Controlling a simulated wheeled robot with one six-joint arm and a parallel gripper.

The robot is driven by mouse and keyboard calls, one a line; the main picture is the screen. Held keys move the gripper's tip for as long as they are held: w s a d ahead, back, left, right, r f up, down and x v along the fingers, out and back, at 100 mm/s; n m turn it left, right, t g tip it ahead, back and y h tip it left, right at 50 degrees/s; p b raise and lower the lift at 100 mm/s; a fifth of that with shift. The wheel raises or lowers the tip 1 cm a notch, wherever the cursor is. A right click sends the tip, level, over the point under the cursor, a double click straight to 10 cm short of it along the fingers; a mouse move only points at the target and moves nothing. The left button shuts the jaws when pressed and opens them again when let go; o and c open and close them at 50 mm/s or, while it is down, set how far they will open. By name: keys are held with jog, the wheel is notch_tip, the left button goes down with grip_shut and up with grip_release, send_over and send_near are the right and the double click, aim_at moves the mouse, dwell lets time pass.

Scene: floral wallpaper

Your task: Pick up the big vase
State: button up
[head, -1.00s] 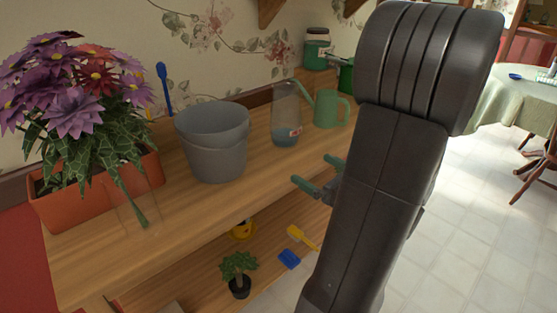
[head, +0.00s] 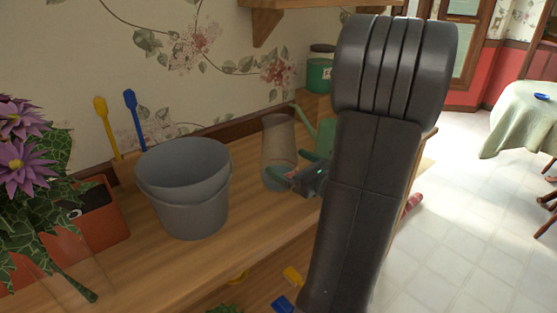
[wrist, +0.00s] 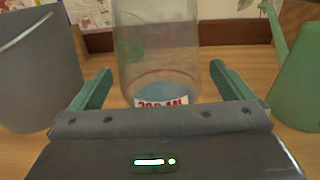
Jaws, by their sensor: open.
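A tall clear glass vase (head: 278,135) with a bluish base and a red-and-white label stands upright on the wooden shelf, between the grey bucket (head: 188,195) and the green watering can (head: 322,130). It also shows in the wrist view (wrist: 160,55), straight ahead. My gripper (head: 294,166) is open and empty, low in front of the vase. In the wrist view the green fingers (wrist: 160,75) lie to either side of the vase's lower part in the picture. I cannot tell whether they reach around it. The gripper hides part of the vase's base in the head view.
The bucket and watering can stand close on either side of the vase. A planter with purple flowers (head: 22,150) is at the left, with yellow (head: 105,125) and blue (head: 134,118) tools behind. A green jar (head: 319,75) stands further back. A wall lies behind the shelf.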

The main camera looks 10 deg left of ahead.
jog(key=x, duration=0.5)
jog(key=shift+f, duration=0.1)
jog(key=shift+c, duration=0.2)
jog(key=c, duration=1.1)
